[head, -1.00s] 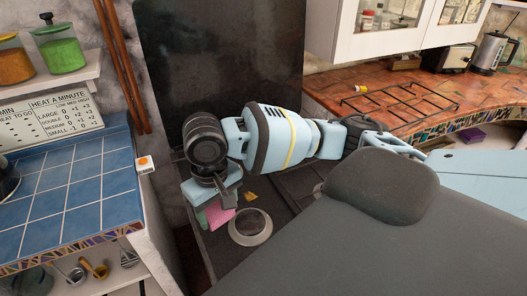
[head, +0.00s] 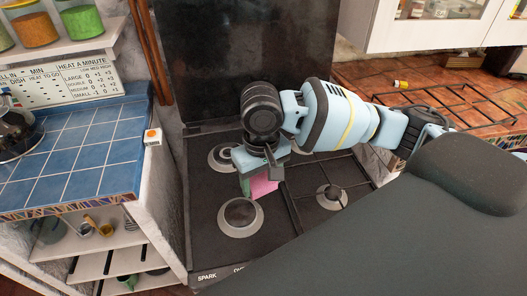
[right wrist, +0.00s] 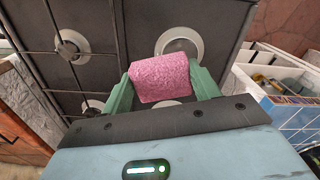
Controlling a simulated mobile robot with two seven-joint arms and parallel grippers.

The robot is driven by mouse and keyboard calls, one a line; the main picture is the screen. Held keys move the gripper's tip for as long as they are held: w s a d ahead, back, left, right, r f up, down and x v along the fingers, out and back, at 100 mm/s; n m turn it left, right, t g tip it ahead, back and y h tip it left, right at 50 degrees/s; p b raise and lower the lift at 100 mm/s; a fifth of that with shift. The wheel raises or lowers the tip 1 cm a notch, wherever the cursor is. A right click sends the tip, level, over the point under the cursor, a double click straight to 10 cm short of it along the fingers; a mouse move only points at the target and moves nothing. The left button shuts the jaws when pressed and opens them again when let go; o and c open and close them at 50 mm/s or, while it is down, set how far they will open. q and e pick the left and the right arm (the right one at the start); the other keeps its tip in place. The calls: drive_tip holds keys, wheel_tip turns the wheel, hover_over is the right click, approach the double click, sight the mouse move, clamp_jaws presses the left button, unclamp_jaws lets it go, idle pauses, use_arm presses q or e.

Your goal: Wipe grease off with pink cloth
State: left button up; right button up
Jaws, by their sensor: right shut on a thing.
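The pink cloth (head: 264,187) is held in my right gripper (head: 258,184), low over the dark stove top (head: 205,190). In the right wrist view the cloth (right wrist: 160,78) is a rolled, speckled pad between the two green fingers of the gripper (right wrist: 163,88). The cloth is behind and a little right of the front left burner (head: 240,217). I cannot tell whether it touches the stove. No grease shows clearly now; the gripper and cloth hide part of the surface. My left gripper is out of view.
More burners (head: 331,196) and a dark grate rail are to the right. A blue tiled counter (head: 80,150) with a small orange-buttoned box (head: 153,137) stands to the left. A dark panel (head: 250,60) rises behind. The front of the stove is clear.

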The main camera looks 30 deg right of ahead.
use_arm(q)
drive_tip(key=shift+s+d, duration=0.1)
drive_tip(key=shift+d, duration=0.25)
use_arm(e)
drive_tip(key=shift+d, duration=0.35)
drive_tip(key=shift+w+a+n, duration=0.1)
drive_tip(key=shift+w+n, duration=0.3)
drive_tip(key=shift+n, duration=0.2)
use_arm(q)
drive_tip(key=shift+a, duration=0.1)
use_arm(e)
drive_tip(key=w+d+f+n, duration=0.2)
drive_tip(key=w+f+n, duration=0.2)
drive_tip(key=n, duration=1.1)
drive_tip(key=w+d+f+n, duration=0.3)
drive_tip(key=w+n, duration=0.7)
drive_tip(key=n, duration=0.6)
drive_tip(key=shift+w+f, duration=0.4)
drive_tip(key=shift+f, duration=0.45)
